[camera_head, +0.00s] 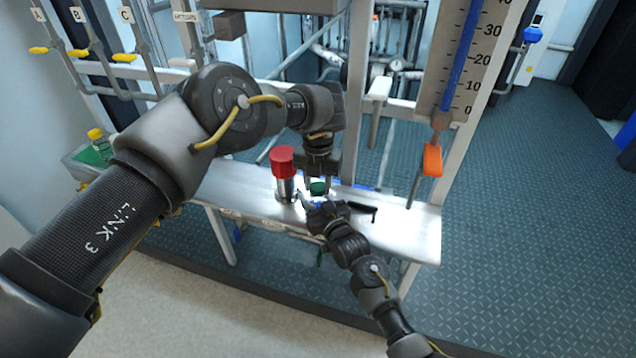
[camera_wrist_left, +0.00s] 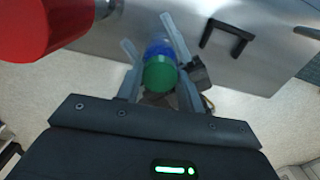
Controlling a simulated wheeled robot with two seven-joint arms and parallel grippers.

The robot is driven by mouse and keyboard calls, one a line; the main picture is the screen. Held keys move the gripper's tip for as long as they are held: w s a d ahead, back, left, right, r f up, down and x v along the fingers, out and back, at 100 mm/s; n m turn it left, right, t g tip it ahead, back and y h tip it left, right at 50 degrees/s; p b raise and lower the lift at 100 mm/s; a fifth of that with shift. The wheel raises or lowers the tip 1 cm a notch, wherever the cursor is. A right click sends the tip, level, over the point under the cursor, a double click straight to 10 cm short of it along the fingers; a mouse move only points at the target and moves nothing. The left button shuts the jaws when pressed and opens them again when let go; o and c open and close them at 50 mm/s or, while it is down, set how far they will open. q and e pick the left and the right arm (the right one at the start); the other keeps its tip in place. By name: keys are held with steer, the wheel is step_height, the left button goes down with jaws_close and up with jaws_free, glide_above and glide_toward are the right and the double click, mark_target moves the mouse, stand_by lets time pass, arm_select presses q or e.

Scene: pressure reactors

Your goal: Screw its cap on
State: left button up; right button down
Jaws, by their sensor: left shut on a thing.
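A green cap (camera_head: 318,188) is between the fingers of my left gripper (camera_head: 319,182), which reaches down from above and is shut on it. In the left wrist view the green cap (camera_wrist_left: 160,74) lies over a blue thing (camera_wrist_left: 158,47), which looks like the bottle. I cannot tell whether the cap is seated on it. My right gripper (camera_head: 313,209) reaches in from the lower right, close beside the blue thing. Its fingers are small and partly hidden, so their grip is unclear.
A metal cylinder with a red top (camera_head: 283,162) stands just left of the grippers on the metal bench (camera_head: 415,225). A black handle-shaped piece (camera_head: 362,209) lies to the right. A yellow-capped bottle (camera_head: 99,142) stands far left. The bench's right end is clear.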

arm_select(q)
steer(key=m, duration=0.5)
steer(key=o, duration=1.1)
steer(key=shift+r, duration=0.1)
steer(key=shift+r, duration=2.2)
steer(key=shift+c, duration=0.4)
